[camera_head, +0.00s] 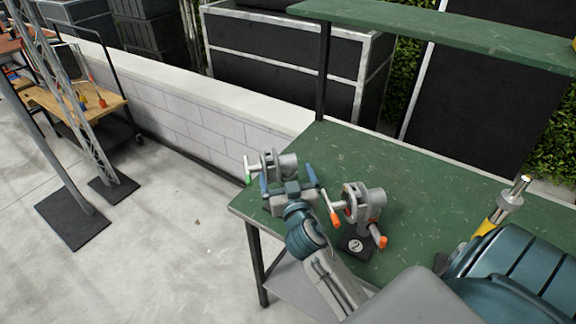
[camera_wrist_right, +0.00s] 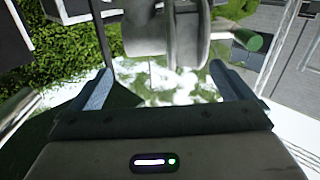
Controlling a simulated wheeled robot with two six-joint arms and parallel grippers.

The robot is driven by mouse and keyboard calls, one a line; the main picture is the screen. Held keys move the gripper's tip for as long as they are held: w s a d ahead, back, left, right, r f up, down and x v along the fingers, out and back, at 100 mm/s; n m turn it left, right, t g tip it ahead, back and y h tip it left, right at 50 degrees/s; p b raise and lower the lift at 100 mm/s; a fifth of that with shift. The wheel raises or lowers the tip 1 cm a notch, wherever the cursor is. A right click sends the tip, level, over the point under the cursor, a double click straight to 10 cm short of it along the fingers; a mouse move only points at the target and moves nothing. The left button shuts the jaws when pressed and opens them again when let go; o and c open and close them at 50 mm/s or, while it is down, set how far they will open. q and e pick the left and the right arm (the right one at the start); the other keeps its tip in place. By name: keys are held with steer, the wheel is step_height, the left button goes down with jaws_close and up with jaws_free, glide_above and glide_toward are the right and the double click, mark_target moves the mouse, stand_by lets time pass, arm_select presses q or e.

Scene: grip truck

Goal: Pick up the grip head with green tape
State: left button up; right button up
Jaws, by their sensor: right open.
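The grip head with green tape (camera_head: 268,164) is a grey metal clamp with a green-ended handle, near the left corner of the green table (camera_head: 420,190). My right gripper (camera_head: 287,174) is open, with its two blue fingers spread in front of this grip head. In the right wrist view the grey grip head (camera_wrist_right: 172,35) shows at the top, beyond the open right gripper (camera_wrist_right: 165,84). Its green end (camera_wrist_right: 255,40) is at the upper right, outside the fingers. Nothing shows held in the jaws. My left gripper is not in view.
A second grip head with orange tape (camera_head: 365,204) stands close to the right of my gripper, by a black tag marked 2 (camera_head: 355,246). A yellow and silver fitting (camera_head: 508,200) is farther right. A green shelf (camera_head: 440,32) overhangs the back. The table's middle is clear.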

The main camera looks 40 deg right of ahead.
mark_target(281, 159)
steer(key=shift+x, duration=0.9)
steer(key=p+x, duration=0.3)
steer(key=x, duration=0.1)
steer(key=shift+w+r, duration=0.1)
steer(key=shift+r, duration=0.05)
steer(key=shift+w+d+f, duration=0.2)
steer(key=shift+w+f, duration=0.05)
steer(key=shift+w, duration=0.2)
steer(key=shift+r, duration=0.1)
steer(key=c, duration=1.8)
